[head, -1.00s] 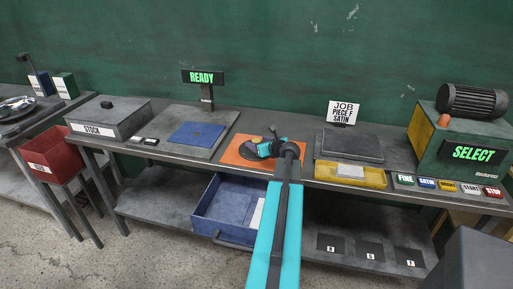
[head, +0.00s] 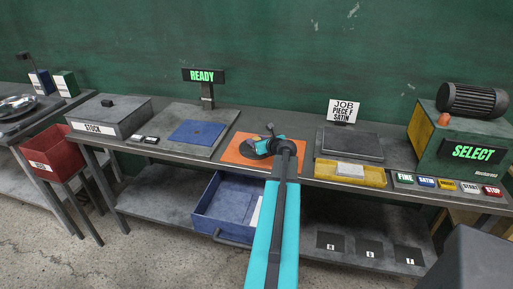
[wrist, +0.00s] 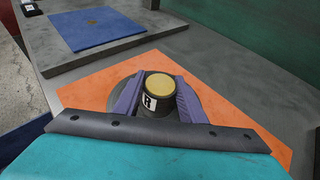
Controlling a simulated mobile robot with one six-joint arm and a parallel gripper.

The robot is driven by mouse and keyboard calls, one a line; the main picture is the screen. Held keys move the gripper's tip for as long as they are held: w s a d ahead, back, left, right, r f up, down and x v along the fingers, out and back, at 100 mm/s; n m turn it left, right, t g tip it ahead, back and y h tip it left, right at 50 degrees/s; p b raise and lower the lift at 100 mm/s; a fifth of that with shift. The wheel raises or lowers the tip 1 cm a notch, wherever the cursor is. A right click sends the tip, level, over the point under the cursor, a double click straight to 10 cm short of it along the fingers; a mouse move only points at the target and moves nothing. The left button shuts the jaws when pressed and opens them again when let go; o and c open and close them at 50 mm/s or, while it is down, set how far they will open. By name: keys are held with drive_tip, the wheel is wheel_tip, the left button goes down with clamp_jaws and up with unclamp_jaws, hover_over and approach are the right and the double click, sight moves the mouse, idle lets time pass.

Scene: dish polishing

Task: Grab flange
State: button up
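The flange is a grey disc with a dark upright hub (wrist: 160,98) on it, topped by a yellow cap and marked with a white letter label. It lies on an orange mat (wrist: 85,95), which also shows on the bench in the head view (head: 234,157). My gripper (wrist: 159,92) is over the flange, with one purple finger on each side of the hub. I see no clear gap between the fingers and the hub, so it looks shut on it. The near part of the disc is hidden by my gripper. In the head view my gripper (head: 262,147) covers much of the flange.
A blue mat (head: 197,133) lies left of the orange one, beside the grey STOCK box (head: 110,117). A dark block over a yellow drawer (head: 350,174) stands to the right, then the green machine reading SELECT (head: 455,140). An open blue drawer (head: 228,207) sits below the bench.

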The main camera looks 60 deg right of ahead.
sight(257, 138)
clamp_jaws()
drive_tip(key=shift+d+r, duration=0.1)
drive_tip(key=shift+r, duration=0.05)
drive_tip(key=shift+r, duration=0.15)
drive_tip(key=shift+r+b, duration=0.4)
drive_tip(key=shift+r, duration=1.15)
drive_tip(key=s+a+b, duration=0.1)
drive_tip(key=s, duration=0.4)
drive_tip(key=s+a+r+b, duration=0.1)
drive_tip(key=s, duration=0.4)
drive_tip(key=s+a+b, duration=0.1)
drive_tip(key=s, duration=0.4)
drive_tip(key=shift+s+r, duration=0.15)
drive_tip(key=shift+r, duration=0.1)
drive_tip(key=shift+s+a, duration=0.1)
drive_tip(key=shift+s, duration=0.1)
